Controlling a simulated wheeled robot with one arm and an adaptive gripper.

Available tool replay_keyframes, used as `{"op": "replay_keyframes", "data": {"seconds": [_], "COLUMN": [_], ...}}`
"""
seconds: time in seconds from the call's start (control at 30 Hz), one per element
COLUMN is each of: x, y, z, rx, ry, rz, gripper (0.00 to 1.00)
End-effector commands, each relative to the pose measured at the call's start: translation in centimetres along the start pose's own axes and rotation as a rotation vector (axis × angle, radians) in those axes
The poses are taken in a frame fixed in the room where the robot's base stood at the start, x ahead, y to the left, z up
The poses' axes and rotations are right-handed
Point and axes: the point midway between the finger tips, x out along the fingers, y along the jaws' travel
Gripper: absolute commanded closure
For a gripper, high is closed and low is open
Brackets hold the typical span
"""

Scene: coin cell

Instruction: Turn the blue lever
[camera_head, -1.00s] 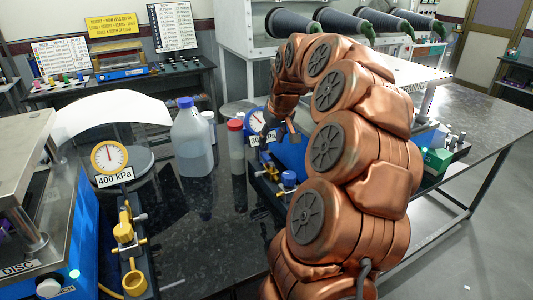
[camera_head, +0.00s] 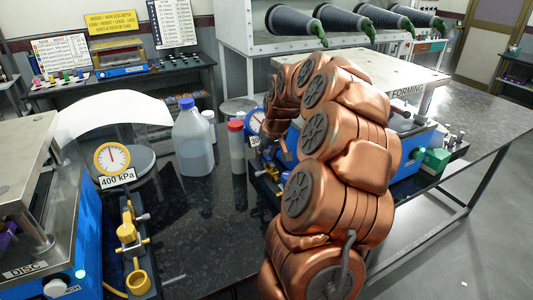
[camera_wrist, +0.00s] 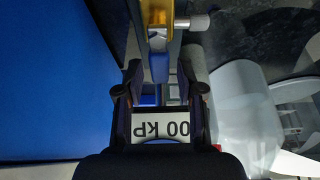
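In the wrist view, the blue lever (camera_wrist: 159,67) hangs as a short upright bar below a yellow valve body (camera_wrist: 158,18). My gripper (camera_wrist: 160,93) is open, with one dark finger on each side of the lever's line. The lever's lower end is close to the gap between the fingertips; I cannot tell whether either finger touches it. In the head view, my copper-coloured arm hides the gripper and most of this valve; part of its yellow fittings (camera_head: 270,172) shows left of the arm.
A pressure sign (camera_wrist: 160,129) shows upside down between the fingers. A blue machine wall (camera_wrist: 50,80) fills the wrist view's left. A red-capped bottle (camera_head: 236,150) and a blue-capped bottle (camera_head: 192,145) stand left of my arm. Another gauge and yellow valve (camera_head: 127,232) stand farther left.

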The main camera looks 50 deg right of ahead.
Motion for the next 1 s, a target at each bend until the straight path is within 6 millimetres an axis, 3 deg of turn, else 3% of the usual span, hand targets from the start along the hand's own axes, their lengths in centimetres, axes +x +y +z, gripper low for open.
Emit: {"op": "replay_keyframes", "data": {"seconds": [0.33,0.73,1.0], "x": [-0.01,0.22,0.62], "y": [-0.01,0.01,0.62], "z": [-0.01,0.06,0.21], "rx": [0.0,0.028,0.165], "ry": [0.0,0.0,0.004], "rz": [0.0,0.012,0.071], "gripper": [1.0,1.0,1.0]}}
